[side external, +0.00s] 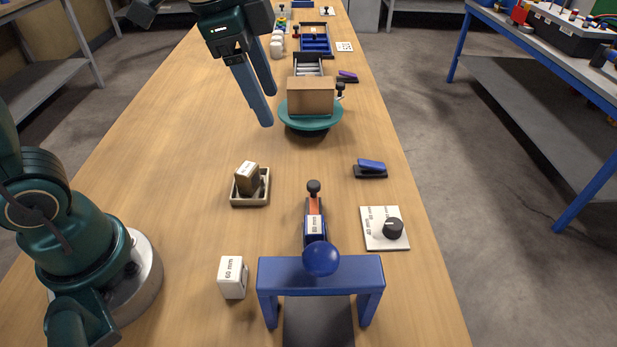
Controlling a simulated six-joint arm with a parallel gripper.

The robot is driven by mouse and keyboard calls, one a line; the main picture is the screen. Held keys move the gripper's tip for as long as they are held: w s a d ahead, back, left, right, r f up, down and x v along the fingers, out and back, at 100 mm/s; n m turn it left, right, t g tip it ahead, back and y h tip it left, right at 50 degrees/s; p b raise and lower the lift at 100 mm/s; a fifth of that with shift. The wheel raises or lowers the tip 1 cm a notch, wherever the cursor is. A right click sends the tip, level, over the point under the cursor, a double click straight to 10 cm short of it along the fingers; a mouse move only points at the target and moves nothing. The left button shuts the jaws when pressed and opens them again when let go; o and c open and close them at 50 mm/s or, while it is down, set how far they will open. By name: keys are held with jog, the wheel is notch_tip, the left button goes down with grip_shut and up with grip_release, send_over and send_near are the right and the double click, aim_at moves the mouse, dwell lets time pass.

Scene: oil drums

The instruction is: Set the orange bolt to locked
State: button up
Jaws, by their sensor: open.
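The orange bolt (314,206) lies in the middle of the near part of the table. It has a dark round knob (314,187) at its far end. Its near end runs into a dark blue body (315,229) with a white label. Whether it is locked cannot be read from this view. My gripper (269,108) is open and empty. It hangs above the table at the upper left of the bolt, well apart from it, fingers pointing down.
A blue arch with a blue ball (321,259) stands just nearer than the bolt. A dial plate (377,239) and a blue stapler-like item (370,168) are to its right. A tray with a brown block (247,178) and a white block (233,278) are left. A cardboard box (311,96) sits on a teal turntable (293,122) behind.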

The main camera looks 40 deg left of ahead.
jog(key=w+d+f+m+g, duration=0.2)
jog(key=w+f, duration=0.3)
jog(key=m+g, duration=0.1)
send_over(314, 184)
notch_tip(314, 184, down, 6)
jog(key=shift+w+a+r, duration=0.1)
jog(key=shift+r, duration=0.15)
jog(key=shift+f, duration=2.55)
grip_shut()
